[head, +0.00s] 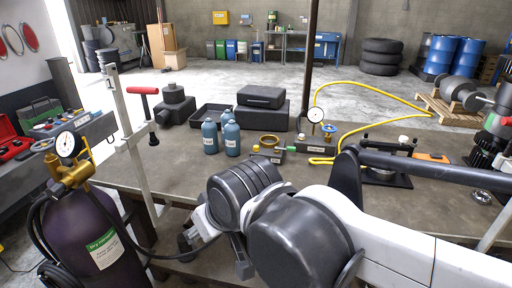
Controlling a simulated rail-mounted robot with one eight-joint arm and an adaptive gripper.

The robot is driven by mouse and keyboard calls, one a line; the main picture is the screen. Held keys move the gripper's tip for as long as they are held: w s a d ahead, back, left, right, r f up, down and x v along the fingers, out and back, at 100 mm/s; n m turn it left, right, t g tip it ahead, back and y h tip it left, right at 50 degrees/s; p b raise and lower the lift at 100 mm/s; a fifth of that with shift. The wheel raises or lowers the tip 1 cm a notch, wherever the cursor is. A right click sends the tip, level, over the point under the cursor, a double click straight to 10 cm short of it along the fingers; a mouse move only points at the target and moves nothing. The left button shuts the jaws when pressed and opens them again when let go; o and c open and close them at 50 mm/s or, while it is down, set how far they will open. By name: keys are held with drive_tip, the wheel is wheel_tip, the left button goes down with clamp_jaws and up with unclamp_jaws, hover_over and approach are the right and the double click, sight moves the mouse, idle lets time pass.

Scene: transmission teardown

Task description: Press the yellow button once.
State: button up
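A small yellow button-like cap (256,148) shows at the left end of a low dark box (272,157) with a white label, on the workbench (330,178). The box lies near the middle of the bench, beyond my arm. My gripper (214,256) is at the lower middle, low at the bench's near edge and well apart from the button. Dark finger-like parts show on either side below my wrist, but my arm hides much of it. I cannot tell how far it is open, and nothing is clearly held.
Black cases (262,112) sit behind. A purple gas cylinder (92,232) and red-handled stand (143,90) are at left.

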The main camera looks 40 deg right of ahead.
clamp_jaws()
idle(1.2)
